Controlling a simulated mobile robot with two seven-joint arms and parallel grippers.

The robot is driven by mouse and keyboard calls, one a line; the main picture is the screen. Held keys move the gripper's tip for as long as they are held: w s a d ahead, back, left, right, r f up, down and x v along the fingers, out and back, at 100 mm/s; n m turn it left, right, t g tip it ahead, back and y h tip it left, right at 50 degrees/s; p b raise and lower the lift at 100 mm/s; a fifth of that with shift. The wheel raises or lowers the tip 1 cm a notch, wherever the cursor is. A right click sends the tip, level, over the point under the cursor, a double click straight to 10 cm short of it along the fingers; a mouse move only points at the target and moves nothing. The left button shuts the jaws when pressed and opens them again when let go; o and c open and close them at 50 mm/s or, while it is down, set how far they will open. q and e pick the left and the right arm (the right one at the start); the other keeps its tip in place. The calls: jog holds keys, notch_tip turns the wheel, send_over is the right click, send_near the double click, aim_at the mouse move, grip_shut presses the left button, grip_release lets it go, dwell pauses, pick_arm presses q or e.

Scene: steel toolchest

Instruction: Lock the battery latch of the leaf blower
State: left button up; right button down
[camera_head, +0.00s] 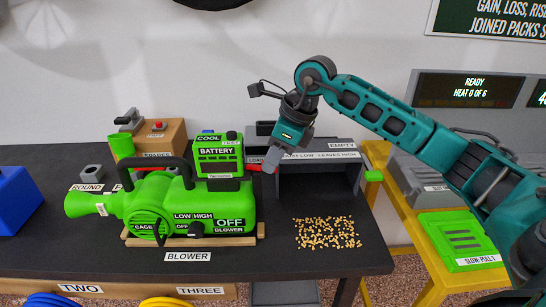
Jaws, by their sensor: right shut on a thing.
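The green leaf blower (160,207) sits on a wooden base on the dark bench, nozzle to the left, its switch label reading OFF. The green battery (219,157), labelled BATTERY, stands upright on top of the blower's right end. A small red latch lever (254,167) sticks out at the battery's lower right side. My right gripper (270,161) points down just right of the battery and is shut on the latch lever; its fingers partly hide the lever's end. I cannot read the latch's exact position. My left gripper is not in view.
A dark open bin (318,186) stands right behind my right gripper, with yellow leaf bits (327,233) on the bench before it. A wooden spares box (158,139) stands behind the blower. A blue box (15,200) is at far left. The bench front (290,262) is clear.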

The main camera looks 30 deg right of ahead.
jog(key=shift+w+d+n+g+y, duration=0.15)
jog(key=shift+w+n+g+y, duration=0.05)
jog(key=shift+n, duration=0.55)
jog(key=shift+w+d+n+g+y, duration=0.15)
jog(key=shift+w+n+g+y, duration=0.05)
jog(key=shift+n, duration=0.55)
jog(key=c, duration=1.1)
grip_release()
jog(key=v, duration=1.3)
